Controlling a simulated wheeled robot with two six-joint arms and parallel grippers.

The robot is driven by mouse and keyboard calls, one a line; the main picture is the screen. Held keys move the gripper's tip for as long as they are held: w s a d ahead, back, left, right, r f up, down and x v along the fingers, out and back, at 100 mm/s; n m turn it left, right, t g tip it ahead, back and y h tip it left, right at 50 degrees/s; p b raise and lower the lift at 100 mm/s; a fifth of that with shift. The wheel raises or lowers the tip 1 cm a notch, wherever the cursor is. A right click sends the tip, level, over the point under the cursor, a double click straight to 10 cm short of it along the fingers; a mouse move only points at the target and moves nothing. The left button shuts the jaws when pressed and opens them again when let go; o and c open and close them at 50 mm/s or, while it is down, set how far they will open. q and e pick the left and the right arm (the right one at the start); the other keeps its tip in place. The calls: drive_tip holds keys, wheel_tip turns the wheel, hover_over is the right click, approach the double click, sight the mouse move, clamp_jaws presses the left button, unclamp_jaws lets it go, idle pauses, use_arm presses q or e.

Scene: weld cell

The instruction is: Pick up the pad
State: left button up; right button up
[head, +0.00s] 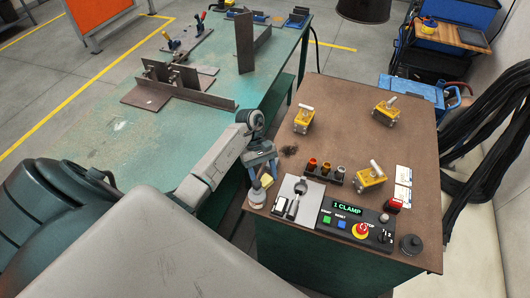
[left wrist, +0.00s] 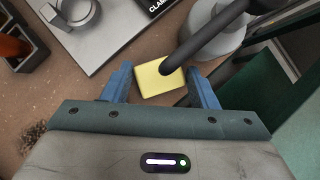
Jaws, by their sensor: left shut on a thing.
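The pad (left wrist: 155,84) is a small yellow block, seen in the left wrist view between the two blue fingers of my left gripper (left wrist: 162,88). The fingers are shut on its sides. A dark rod crosses its upper right part. In the head view the pad (head: 267,181) shows as a small pale yellow patch at the front left corner of the brown table, below my left gripper (head: 263,172). I cannot tell whether the pad still touches the table. My right gripper is not in view.
A grey round stand (left wrist: 216,36) carries the dark rod close beside the pad. On the brown table (head: 340,118) are a grey plate (head: 290,212), a control box (head: 352,226), a rack of coloured nozzles (head: 325,170) and yellow clamps (head: 304,118). A green bench (head: 95,140) stands left.

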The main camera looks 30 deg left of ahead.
sight(264, 177)
use_arm(q)
drive_tip(key=shift+r, duration=0.15)
drive_tip(key=shift+r, duration=0.2)
wheel_tip(264, 177, up, 3)
drive_tip(key=shift+r+p, duration=0.1)
drive_tip(key=shift+p, duration=0.85)
drive_tip(key=w+a+b, duration=0.5)
drive_tip(key=w+a, duration=0.4)
drive_tip(key=a, duration=0.6)
drive_tip(key=shift+w+a+f, duration=0.2)
drive_tip(key=o, duration=0.5)
drive_tip(key=shift+c, duration=0.2)
drive_tip(key=c, duration=0.3)
